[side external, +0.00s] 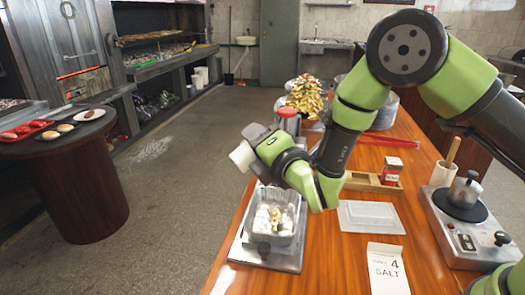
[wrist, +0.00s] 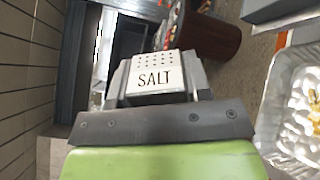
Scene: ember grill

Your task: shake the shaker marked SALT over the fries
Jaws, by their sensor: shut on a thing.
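My gripper (side external: 254,148) is shut on the white shaker (side external: 243,156), held in the air above and a little left of the foil tray in the side view. The shaker lies tilted over. In the wrist view, its face (wrist: 155,80) reads SALT, with several small holes above the word, between the gripper's fingers. The foil tray (side external: 297,200) stands on a metal unit on the counter. A few golden pieces that look like fries (side external: 275,217) lie in it. The tray (wrist: 285,85) also shows at the right edge of the wrist view.
A red and white container (side external: 391,168) stands in a wooden holder (side external: 362,182).

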